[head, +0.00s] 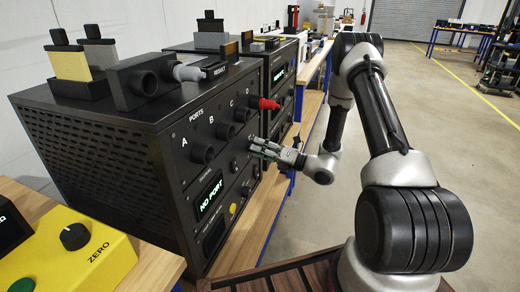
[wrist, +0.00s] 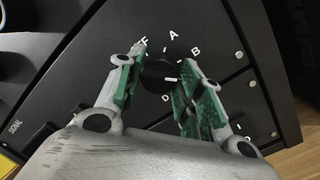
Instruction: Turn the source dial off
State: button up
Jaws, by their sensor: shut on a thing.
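The source dial (wrist: 155,72) is a round black knob on the dark rack panel, in the wrist view. Letters around it include F, A, B and D; the rest of the ring is covered by my fingers. A white mark on the knob points right, below the B, toward the covered part. My gripper (wrist: 162,68) has its green-padded fingers on both sides of the knob and is shut on it. In the head view my gripper (head: 264,149) is at the front of the black rack unit (head: 110,165), right of the ports, and hides the dial.
A display (head: 210,196) reads NO PORT. Ports A to C (head: 203,151) stick out of the panel, and a red plug (head: 268,104) is at port D. A yellow box with a ZERO knob (head: 75,236) stands at the front left.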

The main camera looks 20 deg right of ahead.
jog(key=n+g, duration=0.1)
jog(key=n, duration=0.8)
jog(key=n+g, duration=0.1)
jog(key=n, duration=0.9)
jog(key=n+g, duration=0.1)
jog(key=n, duration=0.8)
jog(key=shift+r+n+g, duration=0.1)
jog(key=shift+n+g, duration=0.2)
jog(key=shift+g, duration=0.1)
jog(key=o, duration=1)
jog(key=v, duration=1.2)
